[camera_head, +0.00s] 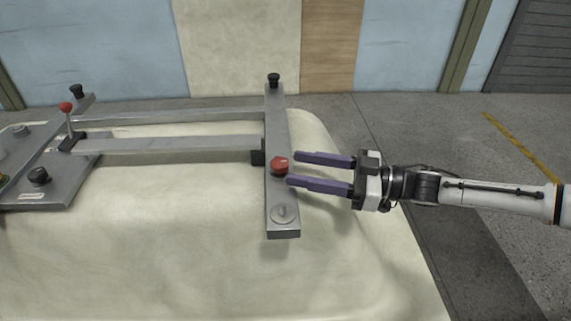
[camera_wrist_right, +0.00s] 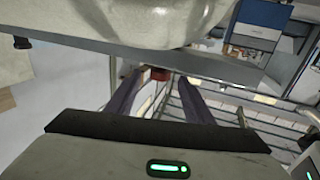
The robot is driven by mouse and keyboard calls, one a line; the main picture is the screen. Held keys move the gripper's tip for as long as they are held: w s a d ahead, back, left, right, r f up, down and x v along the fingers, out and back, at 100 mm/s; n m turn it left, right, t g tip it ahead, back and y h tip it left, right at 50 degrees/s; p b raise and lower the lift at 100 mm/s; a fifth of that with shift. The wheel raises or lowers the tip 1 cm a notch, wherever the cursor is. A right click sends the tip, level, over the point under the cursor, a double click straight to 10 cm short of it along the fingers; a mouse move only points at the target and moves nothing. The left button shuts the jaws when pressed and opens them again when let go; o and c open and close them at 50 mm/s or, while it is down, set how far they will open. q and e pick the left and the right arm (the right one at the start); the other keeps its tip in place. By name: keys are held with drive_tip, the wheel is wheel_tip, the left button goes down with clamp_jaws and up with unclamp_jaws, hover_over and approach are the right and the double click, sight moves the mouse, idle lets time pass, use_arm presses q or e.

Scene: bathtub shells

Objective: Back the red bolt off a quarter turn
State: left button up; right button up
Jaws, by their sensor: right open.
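The red bolt (camera_head: 279,165) sits on the grey metal crossbar (camera_head: 283,205) at the right end of the frame on the cream tub shell. My right gripper (camera_head: 291,170) comes in from the right, with its two purple fingers open and pointing at the bolt. Their tips are close to the bolt's right side; I cannot tell whether they touch it. My left gripper is not in view.
The cream tub shell (camera_head: 180,250) fills the lower left. A red-knobbed lever (camera_head: 66,108) and a grey plate (camera_head: 62,188) with a black knob (camera_head: 38,176) stand at left. Black knobs top the bars (camera_head: 273,80). Floor at right is clear.

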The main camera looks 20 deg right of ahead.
drive_tip(key=shift+v, duration=2.3)
